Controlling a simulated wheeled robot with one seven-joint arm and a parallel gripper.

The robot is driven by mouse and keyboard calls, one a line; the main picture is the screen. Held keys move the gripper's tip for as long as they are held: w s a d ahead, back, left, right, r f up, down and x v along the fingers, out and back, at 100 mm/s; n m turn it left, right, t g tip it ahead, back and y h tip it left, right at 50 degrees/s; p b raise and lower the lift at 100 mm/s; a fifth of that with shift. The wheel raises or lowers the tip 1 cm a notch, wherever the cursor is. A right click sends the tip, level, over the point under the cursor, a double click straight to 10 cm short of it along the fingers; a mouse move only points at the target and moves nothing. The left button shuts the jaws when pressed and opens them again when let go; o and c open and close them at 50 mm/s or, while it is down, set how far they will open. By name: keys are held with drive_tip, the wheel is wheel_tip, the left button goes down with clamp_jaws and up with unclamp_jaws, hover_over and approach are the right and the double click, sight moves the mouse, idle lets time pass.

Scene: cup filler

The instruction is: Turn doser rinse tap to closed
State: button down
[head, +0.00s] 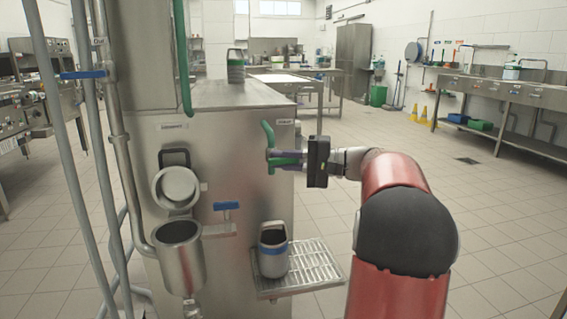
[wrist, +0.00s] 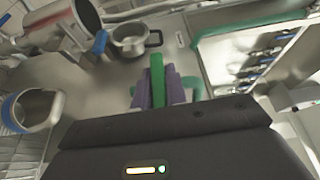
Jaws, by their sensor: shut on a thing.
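A green tap lever (head: 284,162) sticks out from the right part of the steel machine's front, under a small label that is too small to read surely. My gripper (head: 278,157) reaches it from the right, and its purple fingers are shut on the lever. In the wrist view the same green lever (wrist: 157,72) lies between the purple fingers of my gripper (wrist: 158,88). The fingers and the dark gripper body hide the tap's base in part.
A green curved pipe (head: 268,134) is just above the lever. A blue-handled tap (head: 227,206), a steel cup (head: 179,256) and a blue-banded container (head: 273,251) on a grated drip tray (head: 318,272) are lower on the machine. Open floor lies to the right.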

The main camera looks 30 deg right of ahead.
sight(298, 161)
idle(0.5)
drive_tip(key=c, duration=1.4)
unclamp_jaws()
drive_tip(key=shift+c, duration=0.2)
drive_tip(key=v, duration=0.7)
drive_tip(key=shift+s+d+f, duration=0.1)
drive_tip(key=shift+s+d, duration=0.15)
drive_tip(key=shift+d, duration=0.1)
